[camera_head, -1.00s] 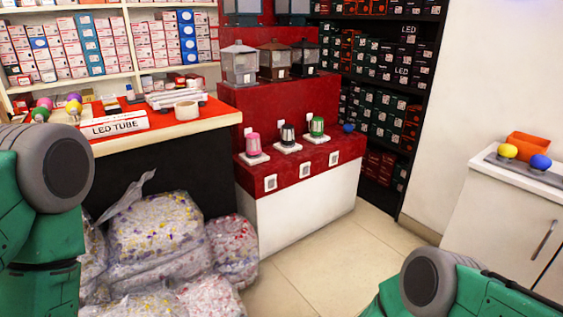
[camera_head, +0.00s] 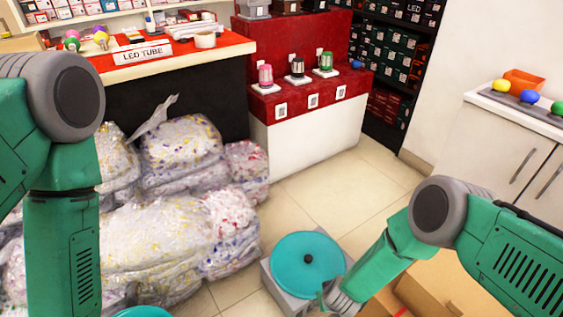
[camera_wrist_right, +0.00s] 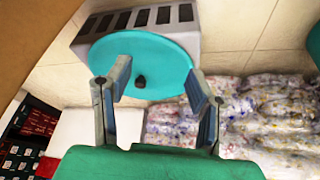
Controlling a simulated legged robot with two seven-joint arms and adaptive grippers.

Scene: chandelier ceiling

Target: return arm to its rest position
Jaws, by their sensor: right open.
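My right arm (camera_head: 400,240) comes in from the right in the head view. Its forearm slants down and left to the bottom edge, where only part of the right gripper (camera_head: 322,299) shows. In the right wrist view, the right gripper (camera_wrist_right: 158,82) has its two fingers spread apart with nothing held between them. My left arm (camera_head: 62,230) hangs down along the left edge of the head view. Its gripper is outside the picture.
Clear plastic bags (camera_head: 160,235) of coloured bits lie on the floor at left. An open cardboard box (camera_head: 450,290) is beside my right forearm. A counter (camera_head: 180,62), a red display stand (camera_head: 300,101) and a white cabinet (camera_head: 490,140) stand behind. Tiled floor (camera_head: 345,200) is free between them.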

